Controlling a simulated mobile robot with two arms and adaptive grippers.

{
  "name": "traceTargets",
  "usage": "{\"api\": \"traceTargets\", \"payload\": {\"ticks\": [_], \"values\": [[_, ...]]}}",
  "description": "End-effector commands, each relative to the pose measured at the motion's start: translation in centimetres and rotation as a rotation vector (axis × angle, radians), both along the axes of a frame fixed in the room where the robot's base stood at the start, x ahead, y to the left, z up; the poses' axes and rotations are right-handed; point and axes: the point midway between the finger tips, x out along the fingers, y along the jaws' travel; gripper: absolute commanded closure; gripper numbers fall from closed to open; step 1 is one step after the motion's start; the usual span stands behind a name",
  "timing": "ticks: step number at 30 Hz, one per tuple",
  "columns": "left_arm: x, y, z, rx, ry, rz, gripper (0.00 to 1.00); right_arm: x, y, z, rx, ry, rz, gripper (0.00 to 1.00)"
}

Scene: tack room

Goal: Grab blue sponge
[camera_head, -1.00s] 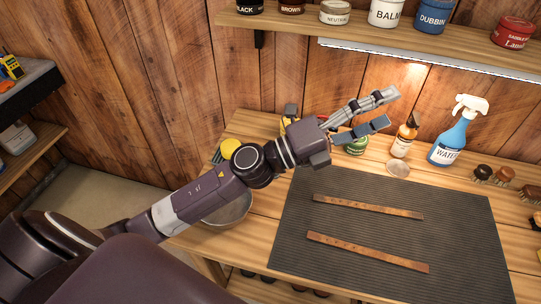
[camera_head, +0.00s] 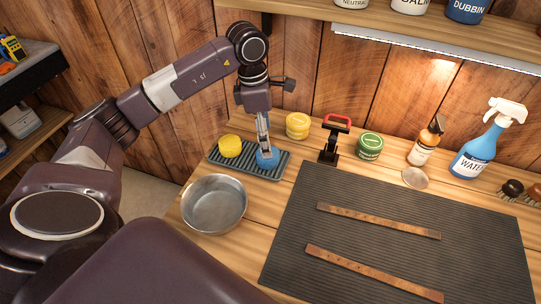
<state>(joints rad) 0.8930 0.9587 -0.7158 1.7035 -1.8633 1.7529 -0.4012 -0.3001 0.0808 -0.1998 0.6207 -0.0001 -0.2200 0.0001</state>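The blue sponge (camera_head: 266,163) lies at the right part of a dark ribbed tray (camera_head: 215,160) on the bench, partly hidden by gripper fingers. A round yellow sponge (camera_head: 230,146) lies on the left part of the same tray. My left gripper (camera_head: 266,152) points straight down over the blue sponge, its fingertips at or just above it. The fingers line up one in front of the other, so I cannot tell their gap or whether they touch the sponge. My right gripper is not in view.
A metal bowl (camera_head: 214,204) stands in front of the tray. A yellow tin (camera_head: 297,125), a black tool with a red handle (camera_head: 332,135) and a green tin (camera_head: 369,146) stand behind. A dark mat (camera_head: 400,215) with two leather straps lies right. A shelf overhangs the back.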

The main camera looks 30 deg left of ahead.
Motion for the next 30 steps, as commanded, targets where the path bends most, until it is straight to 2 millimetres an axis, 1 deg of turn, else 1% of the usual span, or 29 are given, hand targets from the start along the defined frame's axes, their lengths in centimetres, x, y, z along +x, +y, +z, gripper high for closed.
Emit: {"api": "traceTargets", "payload": {"ticks": [2, 7, 10, 14, 15, 18, 21, 26, 27, 30], "values": [[-0.1, 0.3, -0.5, 0.012, 0.008, 0.002, 0.31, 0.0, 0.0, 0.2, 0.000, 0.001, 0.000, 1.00], [0.0, 0.1, -2.3, 0.011, 0.009, 0.001, 0.31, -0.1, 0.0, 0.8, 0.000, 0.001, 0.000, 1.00], [0.1, 0.1, -3.4, 0.009, 0.010, 0.003, 0.31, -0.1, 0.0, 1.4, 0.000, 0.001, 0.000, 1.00], [0.4, 0.0, -5.3, 0.008, 0.011, 0.001, 0.31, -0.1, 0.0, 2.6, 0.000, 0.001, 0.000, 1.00], [0.4, -0.1, -6.1, 0.008, 0.010, 0.002, 0.31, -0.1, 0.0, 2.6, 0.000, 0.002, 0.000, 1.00], [0.6, -0.2, -7.2, 0.008, 0.007, 0.001, 0.31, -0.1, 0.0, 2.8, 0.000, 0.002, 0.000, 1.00], [0.6, -0.2, -7.6, 0.009, 0.005, 0.000, 0.31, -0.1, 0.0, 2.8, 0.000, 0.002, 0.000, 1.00], [0.7, -0.2, -7.7, 0.008, 0.004, 0.000, 0.31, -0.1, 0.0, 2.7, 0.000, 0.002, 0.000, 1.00], [0.7, -0.2, -7.7, 0.008, 0.004, 0.000, 0.32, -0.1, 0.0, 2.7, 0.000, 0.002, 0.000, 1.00], [0.7, -0.2, -7.7, 0.008, 0.004, 0.000, 0.43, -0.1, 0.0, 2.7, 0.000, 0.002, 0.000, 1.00]]}}
